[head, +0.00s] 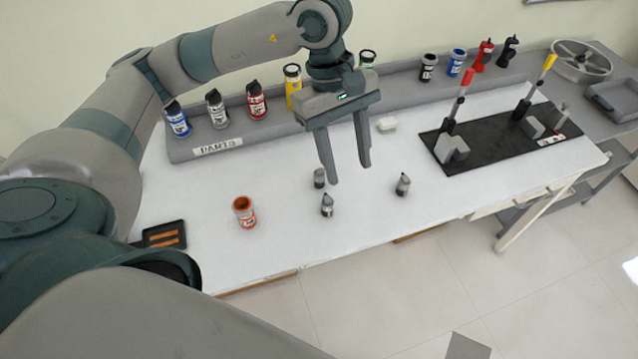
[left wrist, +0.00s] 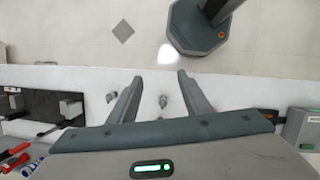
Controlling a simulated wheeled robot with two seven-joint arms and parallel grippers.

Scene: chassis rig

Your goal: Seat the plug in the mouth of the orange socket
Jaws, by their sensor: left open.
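The orange socket (head: 244,212) stands upright on the white table, left of centre in the head view, its round mouth facing up. I cannot tell which is the plug. My left gripper (head: 349,174) points down above the table, open and empty, near these pieces and right of the socket. In the left wrist view, a small grey piece (left wrist: 163,101) shows between the spread fingers. My right gripper is not in view.
A grey parts shelf (head: 200,146) with several bottles runs along the back. A black mat (head: 478,150) with upright tools lies at the right. A dark tray (head: 150,237) with orange strips lies at the left.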

